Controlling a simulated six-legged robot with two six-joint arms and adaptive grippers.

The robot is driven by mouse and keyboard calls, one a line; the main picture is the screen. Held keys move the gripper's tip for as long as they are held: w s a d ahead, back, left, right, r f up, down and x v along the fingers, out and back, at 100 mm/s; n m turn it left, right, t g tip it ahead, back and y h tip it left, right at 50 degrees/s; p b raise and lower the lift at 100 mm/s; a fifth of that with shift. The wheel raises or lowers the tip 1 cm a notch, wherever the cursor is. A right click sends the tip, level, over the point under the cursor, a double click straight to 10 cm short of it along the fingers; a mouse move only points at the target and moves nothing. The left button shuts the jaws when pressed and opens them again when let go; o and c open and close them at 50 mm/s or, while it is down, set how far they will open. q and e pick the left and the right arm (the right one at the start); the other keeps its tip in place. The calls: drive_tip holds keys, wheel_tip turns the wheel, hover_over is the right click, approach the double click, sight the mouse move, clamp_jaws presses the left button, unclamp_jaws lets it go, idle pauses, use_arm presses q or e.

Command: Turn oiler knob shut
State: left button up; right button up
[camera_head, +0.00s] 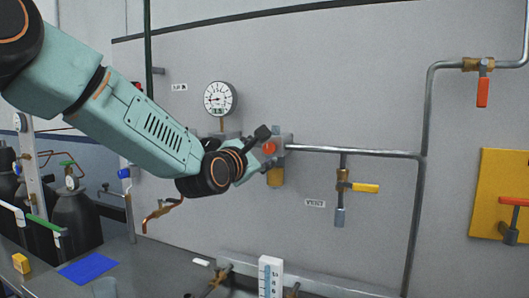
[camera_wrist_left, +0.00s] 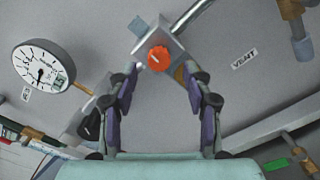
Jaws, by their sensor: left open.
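The oiler knob (camera_head: 269,148) is orange-red and sits on the front of a grey block (camera_head: 285,143) on the wall pipe. An amber bowl (camera_head: 275,178) hangs below the block. In the left wrist view the knob (camera_wrist_left: 159,57) is round, with a small pale mark on its face. My left gripper (camera_wrist_left: 160,74) is open and points at the knob. Its two fingers stand on either side of the knob in that view, with nothing between them. I cannot tell how far the fingertips are from it. My right gripper is not in view.
A round pressure gauge (camera_head: 220,98) stands left of the block. A pipe (camera_head: 350,152) runs right, with a yellow-handled valve (camera_head: 364,187) below it. A red-handled valve (camera_head: 482,92) is at upper right. Dark cylinders (camera_head: 76,215) stand at left.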

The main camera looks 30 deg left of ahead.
use_arm(q)
drive_tip(key=s, duration=0.4)
drive_tip(key=shift+s, duration=0.2)
drive_tip(key=shift+d, duration=0.1)
idle(0.4)
